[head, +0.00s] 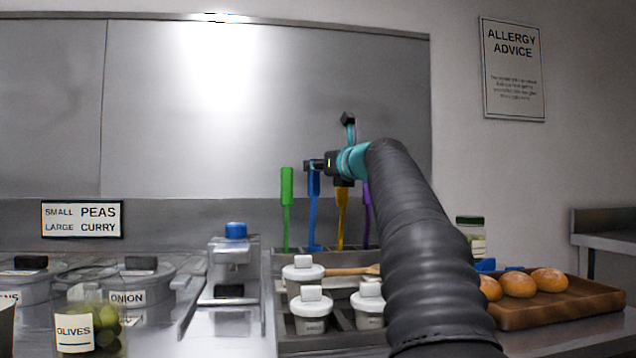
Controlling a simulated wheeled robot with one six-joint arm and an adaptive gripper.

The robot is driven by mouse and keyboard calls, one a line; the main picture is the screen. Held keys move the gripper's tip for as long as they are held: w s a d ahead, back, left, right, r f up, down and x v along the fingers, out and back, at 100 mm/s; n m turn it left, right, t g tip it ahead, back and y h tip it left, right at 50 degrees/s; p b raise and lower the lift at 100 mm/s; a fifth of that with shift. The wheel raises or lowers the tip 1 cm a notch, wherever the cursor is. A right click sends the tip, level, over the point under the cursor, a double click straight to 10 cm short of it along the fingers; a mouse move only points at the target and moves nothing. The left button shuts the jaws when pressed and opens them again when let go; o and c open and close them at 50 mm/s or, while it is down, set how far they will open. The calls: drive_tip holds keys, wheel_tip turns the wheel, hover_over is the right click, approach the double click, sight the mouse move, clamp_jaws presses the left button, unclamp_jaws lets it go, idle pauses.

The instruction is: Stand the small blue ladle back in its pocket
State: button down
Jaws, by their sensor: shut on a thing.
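The blue ladle (313,218) hangs upright in the head view, between a green-handled utensil (287,205) and a yellow one (341,220). My gripper (312,165) is shut on the top of its handle. The ladle's lower end is down at the back edge of the steel counter unit, level with the lower ends of its neighbours. I cannot tell whether it is inside a pocket or just in front of or above one. A purple utensil (367,212) stands right of the yellow one, partly hidden by my arm.
White-lidded tubs (312,314) and a wooden spoon (350,271) lie in front of the utensils. A blue-topped dispenser (235,232) and lidded pots (139,280) stand left. A brown tray (570,308) of buns is right. My arm hides part of the counter.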

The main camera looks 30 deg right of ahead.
wheel_tip(320, 180, down, 2)
drive_tip(key=shift+f+b, duration=0.25)
drive_tip(key=shift+b, duration=0.2)
drive_tip(key=shift+r, duration=0.1)
drive_tip(key=c, duration=0.9)
unclamp_jaws()
drive_tip(key=s+d+b, duration=0.1)
drive_tip(key=s, duration=1.1)
drive_tip(key=shift+d, duration=0.2)
